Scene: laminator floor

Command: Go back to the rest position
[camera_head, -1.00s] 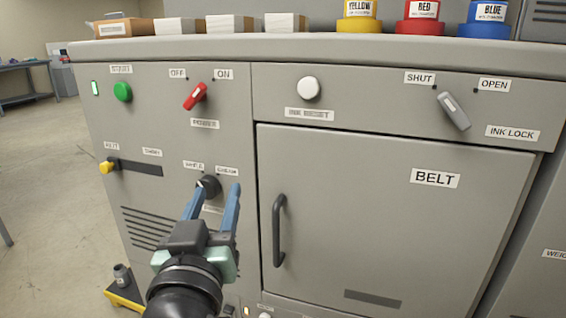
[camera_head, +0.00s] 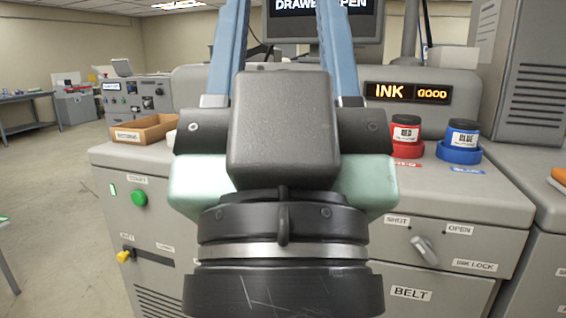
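My gripper (camera_head: 283,30) is raised close to the camera and fills the middle of the view. Its two blue fingers point up and stand apart, with nothing seen held between them. The fingertips are cut off by the top edge. The grey machine (camera_head: 505,205) is behind my gripper, which hides much of its front and top, including where the red power switch and black knob were.
An open brown box (camera_head: 145,130), a red ink pot (camera_head: 405,140) and a blue ink pot (camera_head: 461,145) stand on the machine top. The green start button (camera_head: 138,197) and ink lock lever (camera_head: 425,250) show on its front. Floor is open at left.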

